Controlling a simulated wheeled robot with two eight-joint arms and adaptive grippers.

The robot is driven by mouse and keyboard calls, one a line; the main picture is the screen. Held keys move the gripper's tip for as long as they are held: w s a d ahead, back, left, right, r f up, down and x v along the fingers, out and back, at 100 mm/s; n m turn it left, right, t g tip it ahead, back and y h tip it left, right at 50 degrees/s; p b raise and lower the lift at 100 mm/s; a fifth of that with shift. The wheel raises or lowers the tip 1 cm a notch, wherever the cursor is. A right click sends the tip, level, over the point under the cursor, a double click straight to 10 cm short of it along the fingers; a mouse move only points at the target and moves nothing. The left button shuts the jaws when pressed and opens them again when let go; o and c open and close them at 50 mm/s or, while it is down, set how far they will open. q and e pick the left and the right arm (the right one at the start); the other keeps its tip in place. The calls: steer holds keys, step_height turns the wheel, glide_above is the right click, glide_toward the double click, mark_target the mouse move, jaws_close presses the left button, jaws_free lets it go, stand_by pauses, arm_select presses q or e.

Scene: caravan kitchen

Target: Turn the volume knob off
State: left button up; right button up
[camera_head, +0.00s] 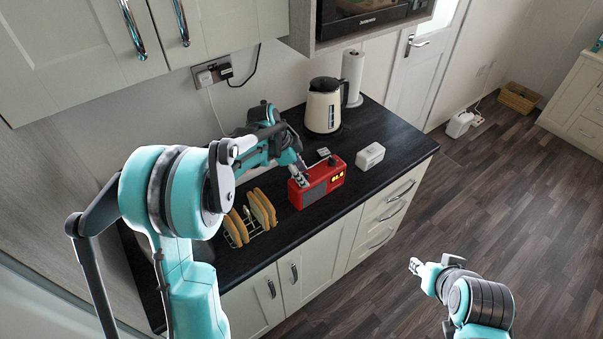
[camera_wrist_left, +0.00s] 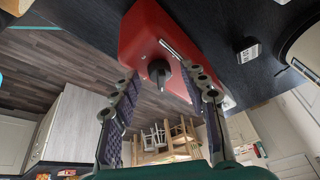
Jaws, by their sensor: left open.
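A red radio (camera_head: 318,184) stands on the dark worktop, with a lit yellow display on its front. In the left wrist view the red radio (camera_wrist_left: 145,28) shows with a dark round volume knob (camera_wrist_left: 158,70) on it. My left gripper (camera_head: 300,178) is at the radio's left end in the head view. In the left wrist view its open fingers (camera_wrist_left: 163,85) lie on either side of the knob, apart from each other; I cannot tell whether they touch it.
A toast rack with bread slices (camera_head: 262,208) stands left of the radio. A cream kettle (camera_head: 323,106), a paper towel roll (camera_head: 352,76) and a white butter dish (camera_head: 370,156) stand behind and to the right. Upper cupboards (camera_head: 75,50) hang above the worktop.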

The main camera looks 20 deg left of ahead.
arm_select(q)
steer(key=shift+c, duration=0.2)
jaws_close()
